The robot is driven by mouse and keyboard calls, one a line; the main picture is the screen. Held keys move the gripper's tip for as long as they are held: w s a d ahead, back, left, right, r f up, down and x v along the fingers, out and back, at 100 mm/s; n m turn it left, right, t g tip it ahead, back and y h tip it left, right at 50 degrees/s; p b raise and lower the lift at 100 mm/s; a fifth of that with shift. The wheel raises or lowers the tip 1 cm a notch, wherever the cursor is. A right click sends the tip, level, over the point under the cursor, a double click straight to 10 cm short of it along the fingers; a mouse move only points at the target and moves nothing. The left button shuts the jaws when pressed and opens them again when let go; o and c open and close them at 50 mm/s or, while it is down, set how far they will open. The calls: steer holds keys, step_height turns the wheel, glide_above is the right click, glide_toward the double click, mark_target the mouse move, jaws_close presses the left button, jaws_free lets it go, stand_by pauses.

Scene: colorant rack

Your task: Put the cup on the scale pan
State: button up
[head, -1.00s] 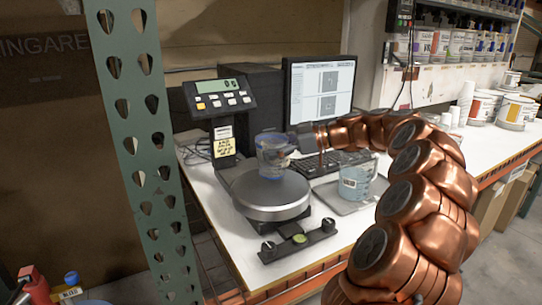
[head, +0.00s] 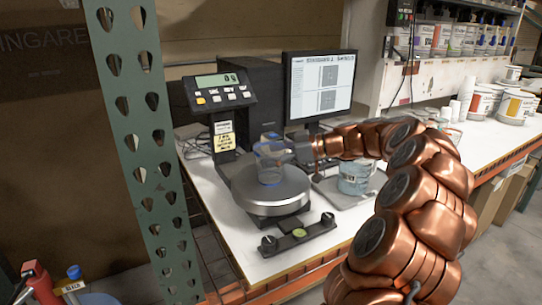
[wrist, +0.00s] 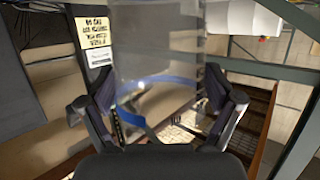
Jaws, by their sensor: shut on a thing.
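The clear cup (head: 270,165) with a blue band is over the middle of the round grey scale pan (head: 290,198). It looks upright, and its base is at or very close to the pan; I cannot tell if it touches. My gripper (head: 284,148) comes from the right and is shut on the cup. In the wrist view the transparent cup (wrist: 160,55) stands between the two dark fingers of my gripper (wrist: 160,105), one on each side. The pan itself is not clear in that view.
The scale display (head: 220,92) stands behind the pan. A monitor (head: 319,84) is further back. A clear jug (head: 354,177) stands on a tray (head: 340,197) right of the pan, close under my arm. A dark bar with knobs (head: 298,236) lies in front. A green perforated post (head: 140,130) rises at left.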

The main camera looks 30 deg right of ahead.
steer(key=o, duration=0.6)
steer(key=shift+c, duration=0.2)
steer(key=shift+r, duration=0.1)
steer(key=shift+r+p, duration=0.15)
steer(key=shift+p, duration=0.3)
steer(key=shift+s+d+b, duration=0.3)
steer(key=b+v, duration=0.2)
steer(key=v, duration=0.9)
steer(key=shift+s, duration=0.1)
